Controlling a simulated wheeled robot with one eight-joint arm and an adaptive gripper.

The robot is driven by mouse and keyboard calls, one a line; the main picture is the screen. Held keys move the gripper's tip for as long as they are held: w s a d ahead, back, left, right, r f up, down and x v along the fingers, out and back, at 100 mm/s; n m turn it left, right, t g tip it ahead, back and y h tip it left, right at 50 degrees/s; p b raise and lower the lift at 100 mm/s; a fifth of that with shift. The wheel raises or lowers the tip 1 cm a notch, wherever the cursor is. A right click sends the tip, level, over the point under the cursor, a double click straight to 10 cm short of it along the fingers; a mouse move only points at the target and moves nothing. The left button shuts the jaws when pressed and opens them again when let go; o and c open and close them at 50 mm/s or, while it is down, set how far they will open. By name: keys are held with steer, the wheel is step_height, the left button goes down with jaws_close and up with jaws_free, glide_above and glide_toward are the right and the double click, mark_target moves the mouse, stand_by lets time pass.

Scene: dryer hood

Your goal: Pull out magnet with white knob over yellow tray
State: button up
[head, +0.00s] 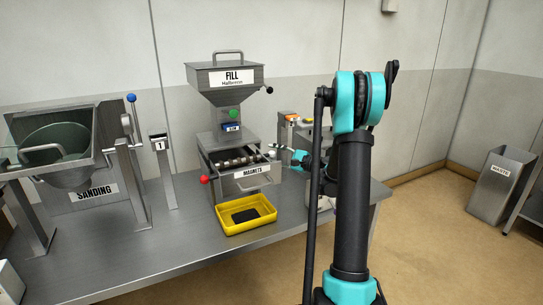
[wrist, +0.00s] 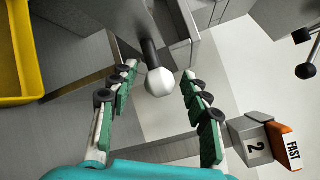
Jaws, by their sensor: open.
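In the wrist view the white knob (wrist: 159,82) sits at the end of a dark rod coming from the grey metal housing. My gripper (wrist: 159,74) is open, with a green-padded finger on each side of the knob and visible gaps between. In the head view my gripper (head: 296,155) is at the right side of the magnet drawer (head: 252,180), which is labelled MAGNETS. The yellow tray (head: 247,226) stands on the table below and in front of the drawer; its edge also shows at the left of the wrist view (wrist: 36,60). The magnet's body inside is hidden in the wrist view.
A red knob (head: 204,180) sticks out at the drawer's left. The FILL hopper (head: 222,78) rises above it. The SANDING unit (head: 92,193) stands at the left. An orange FAST piece (wrist: 283,145) and a box marked 2 (wrist: 254,142) lie close to my right finger.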

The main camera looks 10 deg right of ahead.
steer(key=shift+w+a, duration=0.25)
steer(key=shift+a, duration=0.1)
steer(key=shift+c, duration=0.4)
jaws_close()
